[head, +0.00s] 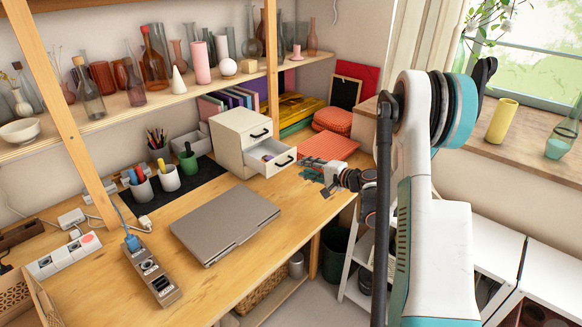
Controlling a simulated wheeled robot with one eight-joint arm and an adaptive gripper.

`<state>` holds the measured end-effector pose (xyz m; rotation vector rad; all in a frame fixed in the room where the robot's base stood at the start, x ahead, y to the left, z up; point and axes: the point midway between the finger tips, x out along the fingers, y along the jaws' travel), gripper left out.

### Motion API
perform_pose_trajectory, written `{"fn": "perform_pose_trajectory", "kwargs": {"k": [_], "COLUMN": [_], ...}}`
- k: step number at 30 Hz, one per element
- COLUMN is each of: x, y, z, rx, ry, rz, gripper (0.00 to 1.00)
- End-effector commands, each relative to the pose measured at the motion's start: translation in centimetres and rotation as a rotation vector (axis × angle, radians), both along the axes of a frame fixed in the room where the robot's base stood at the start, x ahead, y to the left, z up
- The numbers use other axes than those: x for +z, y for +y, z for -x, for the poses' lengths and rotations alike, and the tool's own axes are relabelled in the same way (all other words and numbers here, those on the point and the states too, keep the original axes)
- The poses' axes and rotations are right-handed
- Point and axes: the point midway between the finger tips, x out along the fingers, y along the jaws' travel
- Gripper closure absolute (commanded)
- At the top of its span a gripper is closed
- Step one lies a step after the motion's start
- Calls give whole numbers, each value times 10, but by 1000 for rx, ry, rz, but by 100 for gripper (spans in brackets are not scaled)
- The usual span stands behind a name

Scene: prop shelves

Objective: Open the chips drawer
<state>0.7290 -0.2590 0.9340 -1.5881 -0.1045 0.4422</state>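A small white drawer unit (228,146) stands on the wooden desk, with two drawers and dark handles. Its upper drawer (253,138) is shut. Its lower drawer (276,169) is pulled out toward the front right, and something small and bluish shows inside. No chips label is readable, so I cannot tell which drawer is the chips one. My gripper (312,171) is to the right of the lower drawer's handle, apart from it, above the desk's right edge. Its fingers look spread, with nothing visible between them.
A closed grey laptop (225,222) lies in front of the unit. Cups (169,177) stand left of it on a dark mat. An orange mat (328,145) and books (290,110) are behind my gripper. A wooden post (75,130) and a shelf of glassware (150,105) are at the left.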

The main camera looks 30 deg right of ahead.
Motion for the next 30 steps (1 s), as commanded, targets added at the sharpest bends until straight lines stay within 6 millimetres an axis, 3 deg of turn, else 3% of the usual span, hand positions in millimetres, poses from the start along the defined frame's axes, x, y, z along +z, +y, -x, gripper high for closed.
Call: {"fn": "perform_pose_trajectory", "kwargs": {"k": [6,12,26,30], "x": [-12,-17,-18,-18], "y": [15,24,27,28], "z": [-40,-65,-76,-76], "rx": [2,1,0,0], "ry": [1,0,1,1], "rz": [0,2,1,1], "gripper": [72,72,72,100]}}
